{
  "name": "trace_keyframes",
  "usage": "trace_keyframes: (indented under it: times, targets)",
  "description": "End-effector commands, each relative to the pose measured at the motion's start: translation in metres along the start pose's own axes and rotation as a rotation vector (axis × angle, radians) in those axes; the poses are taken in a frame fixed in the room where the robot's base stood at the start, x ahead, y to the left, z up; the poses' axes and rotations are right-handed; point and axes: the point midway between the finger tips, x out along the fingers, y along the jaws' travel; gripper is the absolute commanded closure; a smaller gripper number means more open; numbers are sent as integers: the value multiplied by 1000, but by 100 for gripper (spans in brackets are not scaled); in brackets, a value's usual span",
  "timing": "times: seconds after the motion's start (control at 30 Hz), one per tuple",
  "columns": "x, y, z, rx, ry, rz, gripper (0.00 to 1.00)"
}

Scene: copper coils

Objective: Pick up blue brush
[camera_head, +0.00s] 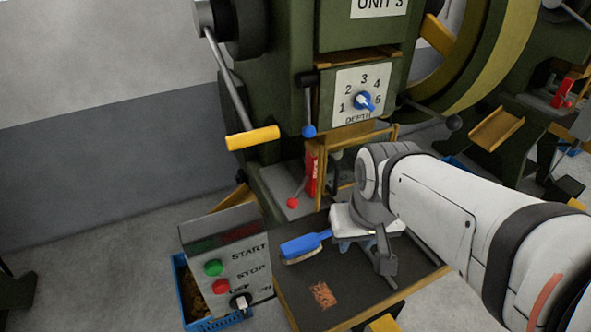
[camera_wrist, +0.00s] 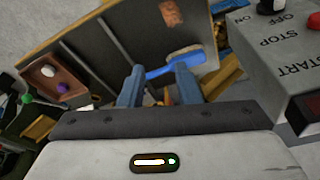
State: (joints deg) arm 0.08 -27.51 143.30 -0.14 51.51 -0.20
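The blue brush (camera_head: 303,246) lies on the dark worktop (camera_head: 290,290) in front of the press, with its pale bristles on the underside. In the head view its right end meets the outline of my gripper (camera_head: 348,245), which partly hides it. In the wrist view the brush (camera_wrist: 160,71) shows just past the fingertips, and the right finger covers part of it. My gripper (camera_wrist: 158,70) is open, its two blue-grey fingers well apart. I cannot tell whether a finger touches the brush.
A control box (camera_head: 228,260) with START and STOP buttons stands left of the worktop, beside a blue crate (camera_head: 190,297). A copper-coloured patch (camera_head: 323,295) lies on the worktop's front part. The green press (camera_head: 290,100) with levers rises behind. A red-brown tray (camera_wrist: 52,80) shows left in the wrist view.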

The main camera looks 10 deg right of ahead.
Motion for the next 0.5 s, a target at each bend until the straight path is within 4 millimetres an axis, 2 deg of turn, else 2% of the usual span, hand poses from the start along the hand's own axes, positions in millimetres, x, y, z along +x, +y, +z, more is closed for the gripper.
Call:
trace_keyframes:
  times: [0.27, 0.37, 0.5]
  targets:
    - [4, 0, -4, 24, -3, -2, 70]
    - [17, -4, -17, 95, -9, -11, 70]
    - [54, -4, -51, 316, -26, -26, 70]
